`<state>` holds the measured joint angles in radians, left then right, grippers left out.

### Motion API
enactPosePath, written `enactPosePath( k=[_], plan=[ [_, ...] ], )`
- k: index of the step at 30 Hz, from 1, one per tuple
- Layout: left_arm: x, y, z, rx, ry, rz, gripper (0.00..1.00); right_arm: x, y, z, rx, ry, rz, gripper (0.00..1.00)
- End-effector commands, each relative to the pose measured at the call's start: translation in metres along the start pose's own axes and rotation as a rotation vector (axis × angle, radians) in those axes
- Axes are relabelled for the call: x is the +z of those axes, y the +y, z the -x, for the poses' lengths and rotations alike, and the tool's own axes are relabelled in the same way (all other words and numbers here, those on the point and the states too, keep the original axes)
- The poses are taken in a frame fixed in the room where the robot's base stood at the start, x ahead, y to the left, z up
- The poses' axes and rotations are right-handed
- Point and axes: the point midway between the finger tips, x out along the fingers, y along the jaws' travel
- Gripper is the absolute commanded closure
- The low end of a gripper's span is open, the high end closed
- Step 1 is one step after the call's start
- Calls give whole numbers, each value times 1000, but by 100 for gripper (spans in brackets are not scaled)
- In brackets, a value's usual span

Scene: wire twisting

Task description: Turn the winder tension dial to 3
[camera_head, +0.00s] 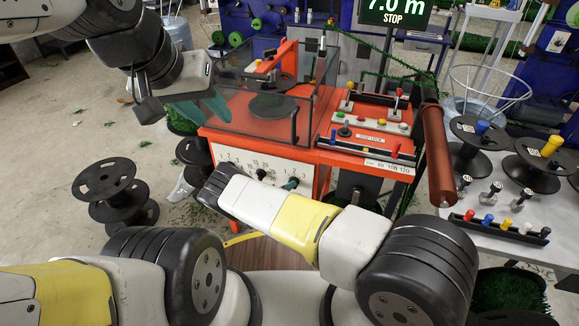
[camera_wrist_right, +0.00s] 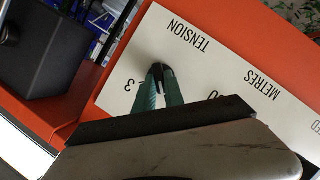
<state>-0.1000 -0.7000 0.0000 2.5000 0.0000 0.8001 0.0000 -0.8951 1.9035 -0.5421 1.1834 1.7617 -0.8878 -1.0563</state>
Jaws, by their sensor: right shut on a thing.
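The tension dial (camera_wrist_right: 158,72) is a small black knob on the white front panel (camera_wrist_right: 135,50) of the orange winder (camera_head: 320,155). In the right wrist view it sits below the word TENSION, with a 3 to its left. My right gripper (camera_head: 290,184) has its teal fingers on both sides of this knob and is shut on it. The fingers hide part of the knob and scale, so I cannot tell which number it points at. My left gripper (camera_head: 205,110) hangs in the air left of the winder, its teal fingers apart and empty.
A clear guard (camera_head: 245,100) covers the winder's left part. A red-brown roller (camera_head: 437,155) stands at its right. Empty black spools (camera_head: 105,182) lie on the floor at left. A display (camera_head: 395,12) reads STOP.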

Motion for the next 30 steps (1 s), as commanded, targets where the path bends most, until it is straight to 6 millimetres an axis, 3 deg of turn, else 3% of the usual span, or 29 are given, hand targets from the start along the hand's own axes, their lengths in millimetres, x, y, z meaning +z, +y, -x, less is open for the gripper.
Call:
enactPosePath(
  k=[14,30],
  plan=[
    [0,0,0,0,0,0,64,0,2,0,-57,-4,-135,100],
    [0,0,0,0,0,0,64,3,7,-1,-246,-5,-588,100]
  ],
)
